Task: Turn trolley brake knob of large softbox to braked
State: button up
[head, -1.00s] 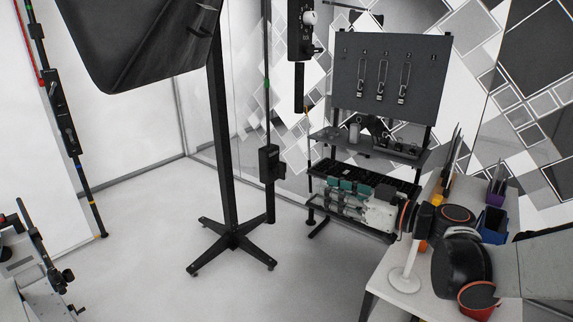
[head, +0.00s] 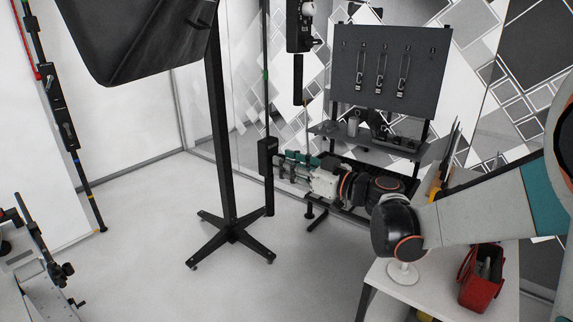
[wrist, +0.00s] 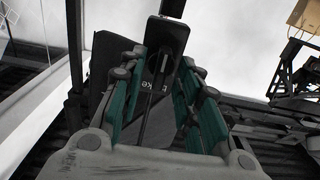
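The large softbox (head: 140,40) is a big dark panel at the top left of the head view, on a black column with a cross-shaped foot (head: 232,238). A small black box (head: 267,152) sits on a thin upright pole just right of the column. My gripper (head: 282,165) points left at this box, its fingertips close to it. In the wrist view my gripper's two teal-padded fingers (wrist: 160,75) are spread apart. A dark part with white lettering, partly readable as "brake" (wrist: 150,86), shows between them. I cannot tell whether the fingers touch it, nor its knob position.
A tool rack with a dark hook panel (head: 388,75) stands behind my gripper. A white table (head: 415,290) with a red bin (head: 480,278) is at the lower right, below my arm.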

jog(key=shift+w+a, duration=0.25)
jog(key=shift+a, duration=0.1)
jog(key=c, duration=0.7)
jog(key=shift+w+d+f+m+b, duration=0.1)
jog(key=shift+m+b, duration=0.4)
jog(key=shift+m, duration=2.5)
jog(key=shift+w+d+f+m+b, duration=0.1)
jog(key=shift+m+b, duration=0.35)
jog(key=shift+m, duration=2.55)
jog(key=shift+f+m+b, duration=0.1)
jog(key=shift+m+b, duration=0.4)
jog(key=shift+m, duration=2.5)
